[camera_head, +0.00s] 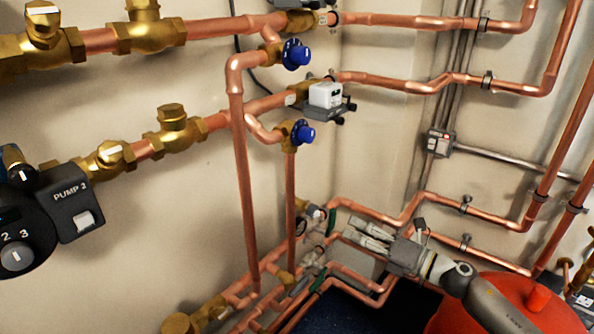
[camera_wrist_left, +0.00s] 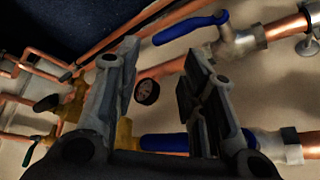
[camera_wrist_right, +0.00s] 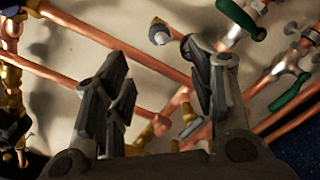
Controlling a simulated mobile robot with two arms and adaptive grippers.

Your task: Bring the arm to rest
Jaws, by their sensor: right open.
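My right gripper (camera_head: 362,234) comes in from the lower right of the head view, in front of the low copper pipes near the corner. Its fingers are spread and empty, and it also shows in the right wrist view (camera_wrist_right: 165,90) with pipes and green valve levers behind it. Whether it touches a pipe cannot be told. My left gripper (camera_wrist_left: 160,85) shows only in the left wrist view. Its two fingers stand apart with nothing held between them. A round gauge (camera_wrist_left: 147,92) and a blue lever (camera_wrist_left: 190,28) show behind it.
Copper pipes (camera_head: 240,180) with brass valves (camera_head: 172,128) and blue knobs (camera_head: 296,54) line the left wall. A pump labelled PUMP 2 (camera_head: 70,205) is at the left edge. A grey box (camera_head: 440,142) is on the wall.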

